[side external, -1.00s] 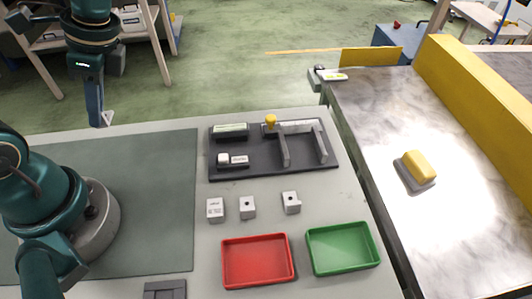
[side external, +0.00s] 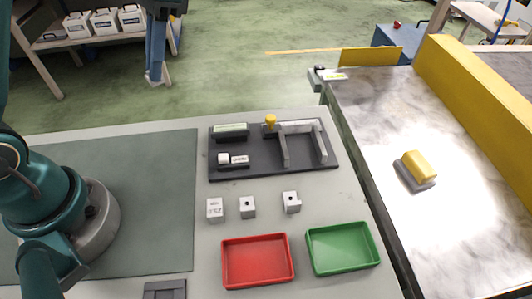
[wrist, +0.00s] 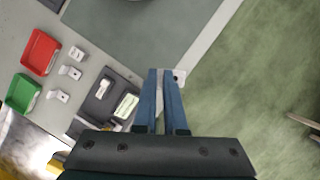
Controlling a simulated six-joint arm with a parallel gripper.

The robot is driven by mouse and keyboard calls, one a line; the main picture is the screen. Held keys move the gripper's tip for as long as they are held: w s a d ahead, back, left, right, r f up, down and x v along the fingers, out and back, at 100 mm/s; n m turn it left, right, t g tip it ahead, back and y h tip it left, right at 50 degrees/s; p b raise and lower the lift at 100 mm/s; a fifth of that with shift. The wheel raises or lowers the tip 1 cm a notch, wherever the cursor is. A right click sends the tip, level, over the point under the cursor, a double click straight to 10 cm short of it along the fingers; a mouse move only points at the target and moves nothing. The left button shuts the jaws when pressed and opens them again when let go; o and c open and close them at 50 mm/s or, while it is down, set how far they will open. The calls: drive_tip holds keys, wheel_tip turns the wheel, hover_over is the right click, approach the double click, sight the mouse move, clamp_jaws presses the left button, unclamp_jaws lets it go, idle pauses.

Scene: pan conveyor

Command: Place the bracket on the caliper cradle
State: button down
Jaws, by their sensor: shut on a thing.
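My gripper (side external: 155,72) is high at the upper left in the side view, clear of the dark fixture board. In the wrist view its two blue fingers (wrist: 162,76) are shut on a small pale grey bracket (wrist: 180,76), which pokes out past the right fingertip; the fingers hide the rest. The bracket's tip also shows below the fingers in the side view (side external: 164,80). The fixture board (side external: 262,174) carries a grey U-shaped frame with a yellow knob (side external: 270,122), a green-labelled block (side external: 230,131) and a low holder with a white piece (side external: 224,158). I cannot tell which is the caliper cradle.
Several pale blocks (side external: 247,207) stand before the board. A red tray (side external: 257,284) and a green tray (side external: 343,269) lie nearer the front. A conveyor (side external: 440,230) at the right carries a yellow-topped item (side external: 419,165). The dark mat (side external: 130,170) is clear beyond my base.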

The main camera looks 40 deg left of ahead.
drive_tip(key=s+a+f+n+h, duration=0.2)
drive_tip(key=s+f+n, duration=0.1)
drive_tip(key=s+n, duration=0.3)
drive_tip(key=s+a+f+n+h, duration=0.2)
drive_tip(key=s+f+n, duration=0.1)
drive_tip(key=s+n, duration=0.35)
drive_tip(key=shift+m+t, duration=0.25)
drive_tip(key=shift+t, duration=0.25)
drive_tip(key=shift+f, duration=3.8)
drive_tip(key=shift+f, duration=0.15)
drive_tip(key=c, duration=1)
unclamp_jaws()
